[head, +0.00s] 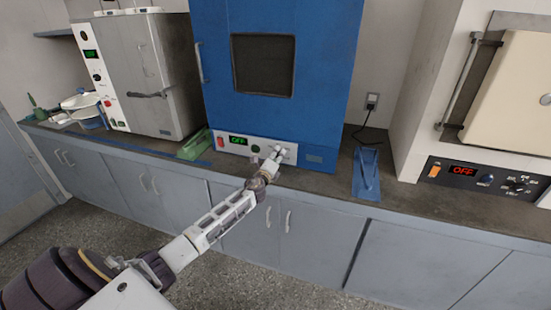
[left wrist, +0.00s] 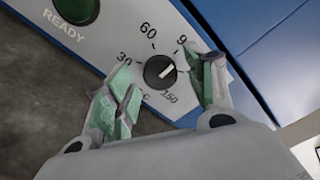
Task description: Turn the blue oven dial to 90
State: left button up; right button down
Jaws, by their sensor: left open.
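The blue oven (head: 270,70) stands on the counter, with a white control strip along its bottom. Its black dial (left wrist: 156,76) shows in the left wrist view, ringed by marks 30, 60, a partly covered 9 and 150. The dial's white pointer aims right and slightly up, below the 9, toward a finger. My left gripper (left wrist: 164,82) is open, with a green-padded finger on each side of the dial; contact is not clear. In the head view the left gripper (head: 277,153) is at the strip and hides the dial. My right gripper is not in view.
The strip also has a green lamp (left wrist: 76,8) marked READY, a red switch (head: 220,142) and a display (head: 238,141) reading OFF. A grey oven (head: 175,85) is left, a cream furnace (head: 510,95) right. A blue object (head: 366,172) lies on the counter.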

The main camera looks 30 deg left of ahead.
pick_arm(q)
jog(key=shift+s, duration=0.15)
jog(key=shift+v, duration=1.55)
jog(key=v, duration=0.8)
jog(key=shift+s+d, duration=0.15)
jog(key=shift+s, duration=0.15)
